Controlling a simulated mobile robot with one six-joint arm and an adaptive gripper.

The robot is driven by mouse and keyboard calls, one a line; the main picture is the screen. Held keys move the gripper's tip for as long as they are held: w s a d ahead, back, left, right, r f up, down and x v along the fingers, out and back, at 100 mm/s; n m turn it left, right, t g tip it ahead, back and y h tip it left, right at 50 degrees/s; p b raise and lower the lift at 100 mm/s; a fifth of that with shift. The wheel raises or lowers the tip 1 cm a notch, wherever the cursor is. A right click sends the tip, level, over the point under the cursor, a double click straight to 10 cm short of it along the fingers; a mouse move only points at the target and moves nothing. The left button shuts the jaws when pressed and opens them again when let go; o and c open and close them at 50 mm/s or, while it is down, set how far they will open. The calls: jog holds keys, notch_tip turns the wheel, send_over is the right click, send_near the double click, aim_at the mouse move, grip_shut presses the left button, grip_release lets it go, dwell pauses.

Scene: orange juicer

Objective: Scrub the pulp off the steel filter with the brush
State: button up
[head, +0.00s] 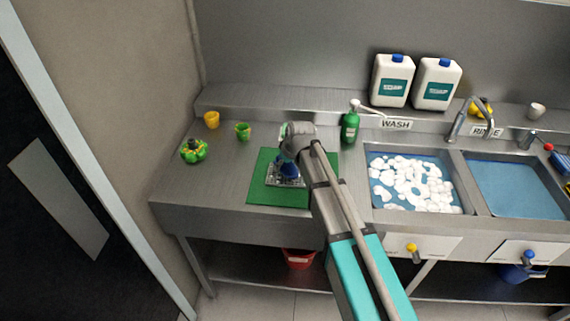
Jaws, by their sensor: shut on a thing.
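A steel filter (271,180) lies on a green mat (258,193) on the left part of the steel counter. My gripper (285,160) is over the mat, pointing down, and my arm partly covers it. It is shut on a blue thing that looks like the brush (289,170). The brush is low over the filter and overlaps it in the picture; I cannot tell whether they touch. The fingertips and any pulp on the filter are too small or hidden to make out.
To the right are a foamy wash sink (411,184) and a blue-water rinse sink (516,189). A yellow cup (211,120), a green cup (243,131) and a green-orange item (194,151) stand left.

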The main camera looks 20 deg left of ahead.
jog(key=shift+w, duration=0.1)
jog(key=shift+w+a, duration=0.2)
jog(key=shift+w, duration=0.75)
jog(key=shift+w+a, duration=0.2)
jog(key=shift+w, duration=0.75)
jog(key=shift+r, duration=0.1)
jog(key=shift+r, duration=0.1)
jog(key=shift+r+p, duration=2.9)
jog(key=shift+p, duration=0.2)
notch_tip(320, 180, up, 3)
jog(key=p, duration=0.3)
jog(key=shift+s, duration=0.1)
